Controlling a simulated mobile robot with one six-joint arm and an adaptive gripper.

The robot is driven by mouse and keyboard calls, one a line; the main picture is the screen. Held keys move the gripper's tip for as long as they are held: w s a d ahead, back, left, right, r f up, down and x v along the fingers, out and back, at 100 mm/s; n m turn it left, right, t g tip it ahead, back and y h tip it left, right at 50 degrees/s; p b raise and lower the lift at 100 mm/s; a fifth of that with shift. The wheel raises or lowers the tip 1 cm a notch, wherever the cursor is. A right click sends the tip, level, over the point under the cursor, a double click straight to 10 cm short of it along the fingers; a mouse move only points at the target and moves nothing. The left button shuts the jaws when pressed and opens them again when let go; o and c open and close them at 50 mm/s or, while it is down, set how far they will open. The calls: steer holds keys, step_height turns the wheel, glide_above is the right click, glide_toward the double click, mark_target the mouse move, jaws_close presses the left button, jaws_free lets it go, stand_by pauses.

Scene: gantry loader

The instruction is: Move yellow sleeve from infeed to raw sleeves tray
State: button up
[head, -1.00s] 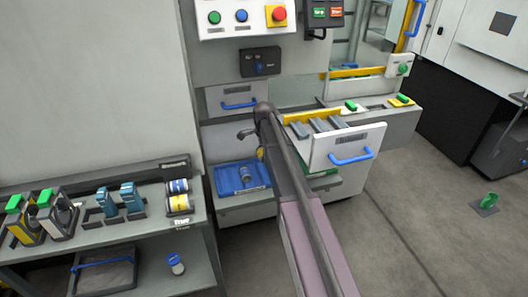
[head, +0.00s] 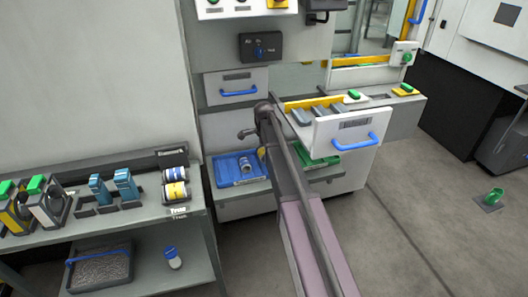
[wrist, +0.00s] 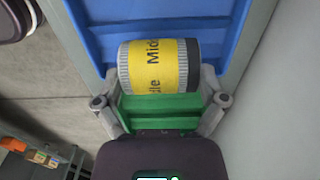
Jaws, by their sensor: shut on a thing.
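In the wrist view a yellow sleeve (wrist: 168,66) with grey ends and the dark print "Middle" lies crosswise between the fingers of my gripper (wrist: 160,75). My gripper is shut on it, one finger at each end. A blue tray (wrist: 88,42) is beyond and below the sleeve, and something green (wrist: 160,112) shows on the near side. In the head view the blue tray (head: 222,178) sits on a low ledge with a pale sleeve (head: 246,165) in it. My arm hides most of my gripper and the held sleeve there. I cannot read the tray's label.
A green tray (head: 345,158) is right of my arm, beneath an open white drawer (head: 343,135) with a blue handle. A grey shelf (head: 120,226) at left bears gauges, blue tools and sleeves. A grey wall (wrist: 285,100) stands close at right in the wrist view.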

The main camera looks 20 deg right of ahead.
steer(key=shift+f+b, duration=1)
steer(key=shift+f, duration=0.2)
steer(key=o, duration=1)
steer(key=shift+r, duration=0.1)
